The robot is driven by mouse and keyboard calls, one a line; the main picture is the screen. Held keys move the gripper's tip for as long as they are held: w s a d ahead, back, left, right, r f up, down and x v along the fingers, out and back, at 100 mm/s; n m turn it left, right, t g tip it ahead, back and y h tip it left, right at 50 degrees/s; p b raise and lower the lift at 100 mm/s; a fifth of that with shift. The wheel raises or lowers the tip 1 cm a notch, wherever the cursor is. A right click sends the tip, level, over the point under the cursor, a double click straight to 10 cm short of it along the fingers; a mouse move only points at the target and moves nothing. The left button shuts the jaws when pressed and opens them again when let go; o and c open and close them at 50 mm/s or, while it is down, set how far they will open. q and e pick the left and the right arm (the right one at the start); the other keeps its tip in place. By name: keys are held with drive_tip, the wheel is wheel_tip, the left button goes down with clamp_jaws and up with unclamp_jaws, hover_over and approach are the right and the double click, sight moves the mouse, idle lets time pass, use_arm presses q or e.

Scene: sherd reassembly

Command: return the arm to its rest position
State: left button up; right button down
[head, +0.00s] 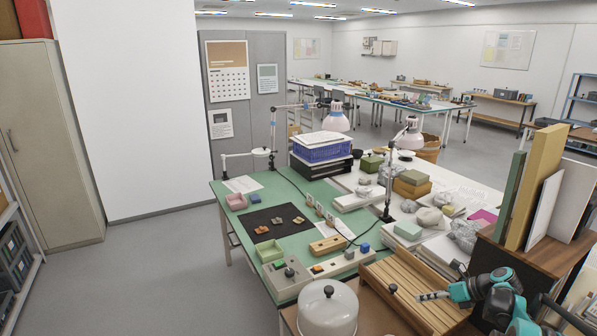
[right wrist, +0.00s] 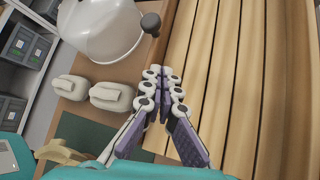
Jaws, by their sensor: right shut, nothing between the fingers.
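My right arm (head: 490,289), teal and dark, comes in at the lower right of the head view. Its gripper (head: 422,296) points left over the slatted wooden rack (head: 397,284). In the right wrist view the right gripper's fingers (right wrist: 164,82) are together with nothing between them, beside the pale wooden slats (right wrist: 215,70). My left arm and gripper are not in view. Several small sherds (head: 278,221) lie on a black mat (head: 246,219) on the green table, away from the gripper.
A white dome with a dark knob (head: 328,308) stands left of the rack. Upright boards (head: 538,190) stand behind the right arm. Lamps, a blue crate (head: 322,150) and boxes crowd the table's back. Two cream rounded blocks (right wrist: 112,97) show in the right wrist view. Floor at left is clear.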

drive_tip(key=s+a+r+n+h, duration=0.1)
drive_tip(key=s+a+r+n, duration=0.25)
drive_tip(key=a+n, duration=0.2)
drive_tip(key=s+a+r+n+g+h, duration=0.1)
drive_tip(key=s+a+r+n+h, duration=0.2)
drive_tip(key=a, duration=0.4)
drive_tip(key=s+a+r+n, duration=0.4)
drive_tip(key=a+r+n, duration=0.1)
drive_tip(key=a, duration=0.1)
drive_tip(key=s+a+f+n+t+h, duration=0.1)
drive_tip(key=s+a+n, duration=0.3)
drive_tip(key=s+n, duration=0.5)
drive_tip(key=s+a+f+n+h, duration=0.1)
drive_tip(key=s+a+n, duration=0.3)
drive_tip(key=s+n, duration=0.6)
drive_tip(key=shift+s+a+f+t+h, duration=0.2)
drive_tip(key=shift+s+a+t+h, duration=0.3)
drive_tip(key=shift+h, duration=0.4)
drive_tip(key=shift+d, duration=0.1)
